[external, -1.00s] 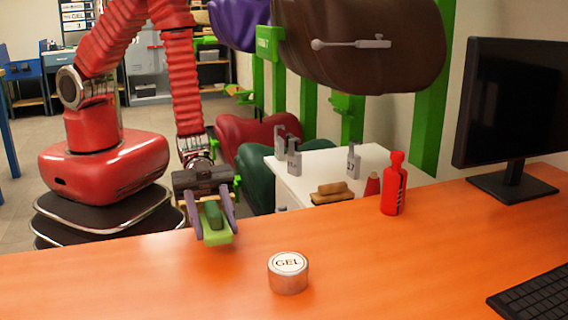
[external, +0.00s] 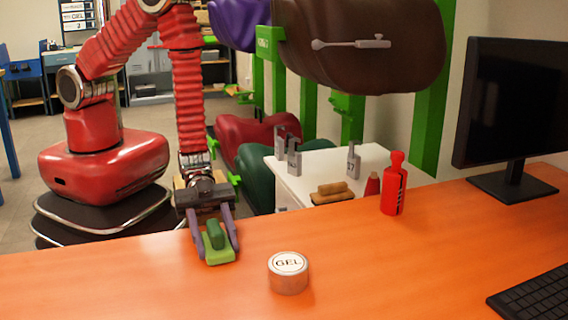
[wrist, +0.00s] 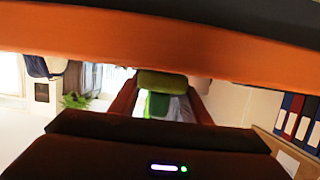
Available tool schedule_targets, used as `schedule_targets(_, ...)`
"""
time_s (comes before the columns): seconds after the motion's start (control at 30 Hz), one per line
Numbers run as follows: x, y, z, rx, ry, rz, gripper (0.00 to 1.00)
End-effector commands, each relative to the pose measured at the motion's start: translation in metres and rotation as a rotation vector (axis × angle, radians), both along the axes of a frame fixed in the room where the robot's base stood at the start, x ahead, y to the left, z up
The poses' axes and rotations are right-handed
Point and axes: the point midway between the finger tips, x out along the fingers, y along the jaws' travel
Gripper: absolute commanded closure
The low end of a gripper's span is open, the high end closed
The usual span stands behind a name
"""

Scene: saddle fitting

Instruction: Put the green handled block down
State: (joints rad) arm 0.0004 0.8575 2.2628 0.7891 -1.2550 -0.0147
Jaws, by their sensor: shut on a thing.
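The green handled block (external: 217,254) has a light green base and a darker green handle. In the external view it is at the left of the orange table, close to its back edge. My gripper (external: 216,243) points down and is shut on the block, with a purple finger on each side of it. The block is at or just above the table top; I cannot tell whether it touches. In the wrist view the block (wrist: 160,82) shows between my fingers.
A round GEL tin (external: 288,273) stands on the orange table (external: 120,290), to the right of the block and nearer the camera. A red bottle (external: 394,185), a monitor (external: 515,110) and a keyboard (external: 535,298) are further right. The table's left part is clear.

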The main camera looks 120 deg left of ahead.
Motion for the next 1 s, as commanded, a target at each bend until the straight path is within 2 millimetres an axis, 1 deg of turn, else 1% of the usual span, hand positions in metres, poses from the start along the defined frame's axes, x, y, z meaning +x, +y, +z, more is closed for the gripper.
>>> schedule_targets(0.27, -0.0001, -0.0001, -0.0017, 0.000, 0.000, 0.000, 0.81)
schedule_targets(0.3, 0.0000, -0.0001, -0.0019, 0.000, 0.000, 0.000, 0.56)
schedule_targets(0.53, -0.0001, -0.0001, -0.0017, 0.000, 0.000, 0.000, 0.40)
schedule_targets(0.57, -0.0001, -0.0001, -0.0017, 0.000, 0.000, 0.000, 0.39)
schedule_targets(0.9, -0.0001, -0.0001, 0.0006, 0.001, -0.001, 0.000, 0.39)
schedule_targets(1.0, -0.0052, 0.0062, 0.0025, 0.000, 0.001, 0.001, 0.39)
